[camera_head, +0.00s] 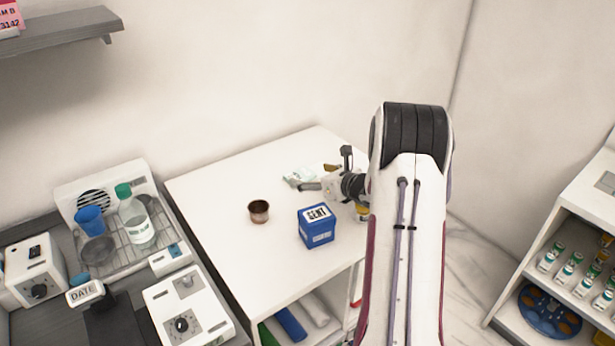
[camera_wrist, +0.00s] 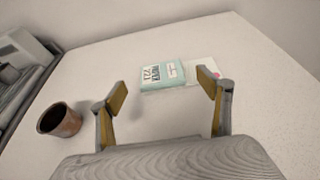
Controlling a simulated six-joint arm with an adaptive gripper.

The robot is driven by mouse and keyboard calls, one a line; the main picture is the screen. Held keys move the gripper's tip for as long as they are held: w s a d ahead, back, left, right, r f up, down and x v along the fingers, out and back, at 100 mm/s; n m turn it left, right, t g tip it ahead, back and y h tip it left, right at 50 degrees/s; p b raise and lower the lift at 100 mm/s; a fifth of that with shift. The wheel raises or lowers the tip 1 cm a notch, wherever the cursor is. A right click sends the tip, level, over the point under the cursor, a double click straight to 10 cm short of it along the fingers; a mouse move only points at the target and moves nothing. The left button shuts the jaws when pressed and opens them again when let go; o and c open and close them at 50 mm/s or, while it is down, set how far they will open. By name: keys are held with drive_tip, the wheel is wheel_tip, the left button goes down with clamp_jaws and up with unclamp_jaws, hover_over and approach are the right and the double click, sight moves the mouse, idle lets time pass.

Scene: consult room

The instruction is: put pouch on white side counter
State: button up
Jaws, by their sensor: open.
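The pouch (camera_wrist: 164,76) is a flat pale packet with a teal label and dark print. It lies on the white side counter (camera_wrist: 95,65), and in the head view the pouch (camera_head: 299,176) shows small near the back of that white counter (camera_head: 215,230). My gripper (camera_wrist: 165,92) is open, with its two fingers spread to either side of the pouch and nothing between them held. The fingertips look nearer the camera than the pouch, and I see no contact. In the head view my arm hides part of the counter's right side.
A brown cup (camera_head: 258,211) stands left of the gripper, and it also shows in the wrist view (camera_wrist: 60,122). A blue SENT box (camera_head: 316,228) stands near the counter's front right. A rack with a bottle (camera_head: 136,218) is at left. The counter's left part is clear.

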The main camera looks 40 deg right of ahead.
wheel_tip(320, 180, up, 6)
idle(0.5)
drive_tip(key=shift+w+r, duration=0.1)
drive_tip(key=shift+r, duration=0.15)
idle(0.4)
drive_tip(key=s+a+r+m+g+h, duration=0.1)
drive_tip(key=a+r+m+h, duration=0.15)
drive_tip(key=r+m, duration=0.25)
drive_tip(key=s+a+r+m+h, duration=0.1)
drive_tip(key=a+r+m, duration=0.2)
drive_tip(key=r+m, duration=0.15)
drive_tip(key=s+a+r+m+g+h, duration=0.1)
drive_tip(key=s+a+r+m+g, duration=0.1)
drive_tip(key=s+a+r+m, duration=0.6)
drive_tip(key=s+a+f+m+g+y, duration=0.2)
drive_tip(key=s+a+f+m, duration=0.2)
drive_tip(key=s+a+m, duration=0.5)
drive_tip(key=s+a+f+m+g+y, duration=0.2)
drive_tip(key=s+a+m, duration=0.7)
drive_tip(key=s, duration=1.1)
drive_tip(key=a+f+g, duration=0.1)
drive_tip(key=a+f, duration=0.1)
drive_tip(key=a, duration=0.2)
